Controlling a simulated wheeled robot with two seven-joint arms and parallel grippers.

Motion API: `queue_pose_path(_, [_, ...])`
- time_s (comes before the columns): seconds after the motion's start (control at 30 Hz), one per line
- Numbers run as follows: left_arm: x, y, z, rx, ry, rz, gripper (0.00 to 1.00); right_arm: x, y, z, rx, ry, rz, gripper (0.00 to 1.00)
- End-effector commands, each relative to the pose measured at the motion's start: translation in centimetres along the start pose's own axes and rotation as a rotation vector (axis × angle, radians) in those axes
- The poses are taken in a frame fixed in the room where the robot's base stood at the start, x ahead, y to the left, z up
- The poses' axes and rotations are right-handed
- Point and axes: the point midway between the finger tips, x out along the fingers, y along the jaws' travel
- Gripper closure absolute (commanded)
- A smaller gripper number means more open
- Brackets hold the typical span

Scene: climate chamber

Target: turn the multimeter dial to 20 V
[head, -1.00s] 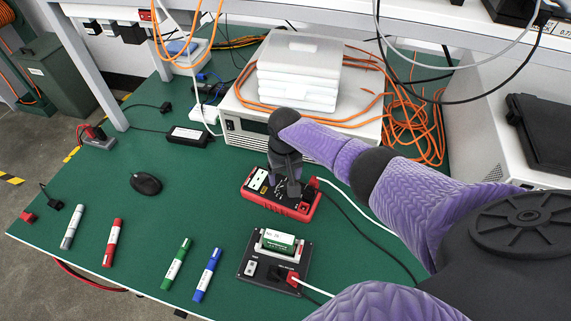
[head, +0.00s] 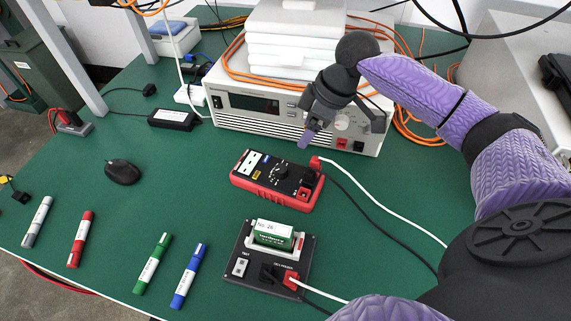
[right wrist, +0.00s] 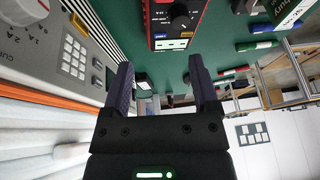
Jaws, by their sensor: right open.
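The red and black multimeter (head: 250,189) lies flat on the green table in the head view, with its round dial (head: 281,172) uncovered. In the right wrist view the multimeter (right wrist: 154,20) shows at the top, with its dial (right wrist: 180,16). The dial's setting and the reading are too small to tell. My right gripper (head: 308,138) is raised above and behind the multimeter, in front of the bench instrument, apart from the dial. In the right wrist view its two fingers (right wrist: 158,70) are spread with nothing between them. My left gripper is not in view.
A battery test fixture (head: 238,278) stands in front of the multimeter, joined to it by cables (head: 385,212). A bench power supply (head: 225,103) stands behind. Several markers (head: 190,275) and a mouse (head: 122,171) lie to the left. Table between mouse and multimeter is clear.

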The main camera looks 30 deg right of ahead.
Motion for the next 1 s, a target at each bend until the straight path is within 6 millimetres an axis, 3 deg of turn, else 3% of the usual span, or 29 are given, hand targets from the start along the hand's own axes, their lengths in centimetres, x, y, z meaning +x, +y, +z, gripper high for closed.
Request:
queue_pose_path(0.03, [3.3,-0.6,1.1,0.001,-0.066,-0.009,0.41,2.2,-0.4,1.0,-0.085,0.0,-0.013,0.23])
queue_pose_path(0.17, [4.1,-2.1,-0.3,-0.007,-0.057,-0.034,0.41,1.8,-1.3,0.9,-0.202,0.02,-0.029,0.23])
queue_pose_path(0.27, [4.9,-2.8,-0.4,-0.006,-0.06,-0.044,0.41,3.7,-1.3,0.9,-0.204,0.023,-0.032,0.23])
queue_pose_path(0.4, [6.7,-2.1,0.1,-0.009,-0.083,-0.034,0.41,7.2,-1.4,0.8,-0.201,0.023,-0.032,0.23])
queue_pose_path(0.53, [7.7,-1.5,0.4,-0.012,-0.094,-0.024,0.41,9.4,-1.4,0.7,-0.201,0.022,-0.03,0.23])
queue_pose_path(0.9, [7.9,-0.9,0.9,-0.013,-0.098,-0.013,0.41,10.2,-1.5,0.5,-0.2,0.024,-0.025,0.23])
queue_pose_path(1.0, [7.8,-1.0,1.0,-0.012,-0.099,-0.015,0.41,10.2,-1.5,0.5,-0.2,0.024,-0.025,0.42])
